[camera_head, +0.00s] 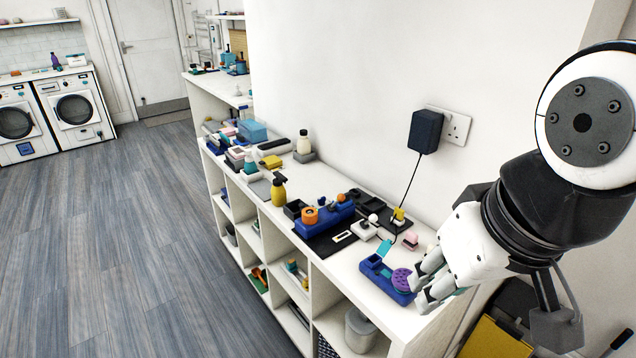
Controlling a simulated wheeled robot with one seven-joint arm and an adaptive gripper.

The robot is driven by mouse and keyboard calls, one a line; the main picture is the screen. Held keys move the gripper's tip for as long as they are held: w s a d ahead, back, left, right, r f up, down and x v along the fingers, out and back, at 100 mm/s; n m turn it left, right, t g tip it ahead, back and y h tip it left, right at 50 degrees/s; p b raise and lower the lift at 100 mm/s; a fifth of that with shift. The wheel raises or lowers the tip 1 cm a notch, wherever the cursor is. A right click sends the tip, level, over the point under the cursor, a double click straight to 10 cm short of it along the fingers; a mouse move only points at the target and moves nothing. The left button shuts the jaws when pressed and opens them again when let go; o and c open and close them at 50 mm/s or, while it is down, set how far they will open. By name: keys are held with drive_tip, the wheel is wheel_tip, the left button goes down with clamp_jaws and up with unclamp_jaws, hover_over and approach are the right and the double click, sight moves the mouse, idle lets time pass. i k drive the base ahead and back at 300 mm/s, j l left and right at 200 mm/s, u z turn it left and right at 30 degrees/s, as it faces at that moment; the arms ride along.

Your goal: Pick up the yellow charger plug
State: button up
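A small yellow piece with dark parts (398,214), which looks like the yellow charger plug, sits near the wall on the white shelf top. A thin dark cord hangs from a dark blue adapter (425,131) at the wall socket (453,127) and runs down close to the yellow piece; I cannot tell if they join. My gripper (419,293) is at the right end of the shelf top, nearer the camera than the yellow piece and apart from it. Its fingers are spread, with nothing visibly held between them. A purple round brush (401,279) lies just left of the fingertips.
A blue tray (377,270) lies beside my gripper. White blocks (365,229), a pink-and-white item (410,240) and a teal tag (384,248) crowd the yellow piece. A blue holder (325,218) and yellow spray bottle (279,190) stand farther left. The floor (130,230) is clear.

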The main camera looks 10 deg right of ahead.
sight(400, 212)
drive_tip(key=l, duration=0.2)
drive_tip(key=i+l+z, duration=0.1)
drive_tip(key=l+u, duration=0.5)
drive_tip(key=l, duration=0.65)
